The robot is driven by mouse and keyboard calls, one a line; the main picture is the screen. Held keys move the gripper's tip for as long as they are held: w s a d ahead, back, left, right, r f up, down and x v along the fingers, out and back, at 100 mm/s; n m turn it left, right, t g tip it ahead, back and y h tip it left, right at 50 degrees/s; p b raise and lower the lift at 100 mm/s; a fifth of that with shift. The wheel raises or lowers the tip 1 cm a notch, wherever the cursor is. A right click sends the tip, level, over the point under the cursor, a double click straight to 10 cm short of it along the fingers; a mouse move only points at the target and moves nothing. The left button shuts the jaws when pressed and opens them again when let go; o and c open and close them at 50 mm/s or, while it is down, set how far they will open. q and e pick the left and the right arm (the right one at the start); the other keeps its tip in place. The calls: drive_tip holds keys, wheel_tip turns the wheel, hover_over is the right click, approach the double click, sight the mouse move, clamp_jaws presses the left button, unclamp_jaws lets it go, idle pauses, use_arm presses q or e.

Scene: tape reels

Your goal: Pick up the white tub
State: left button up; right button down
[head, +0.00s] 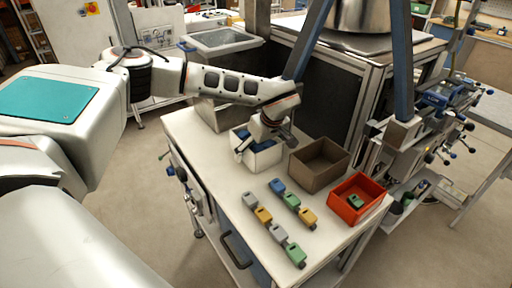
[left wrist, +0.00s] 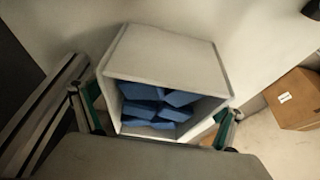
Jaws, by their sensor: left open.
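The white tub (head: 264,161) stands on the white table (head: 215,170) in the head view, left of the brown box. In the left wrist view the tub (left wrist: 165,52) fills the middle, and several blue pieces (left wrist: 150,104) lie inside it. My left gripper (head: 268,139) is over the tub in the head view and hides part of it. In the left wrist view its open fingers (left wrist: 160,120) are on either side of the tub. I cannot tell whether they touch its walls. My right gripper is not in view.
A brown open box (head: 318,178) stands right of the tub. A red bin (head: 373,205) holds a green piece (head: 354,201). Two rows of grey, yellow, blue and green pieces (head: 263,215) lie in front. A blue post (head: 310,42) rises behind. The table's front left is clear.

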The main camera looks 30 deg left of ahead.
use_arm(q)
drive_tip(key=c, duration=1.4)
drive_tip(key=shift+w+r, duration=0.1)
drive_tip(key=shift+r, duration=0.1)
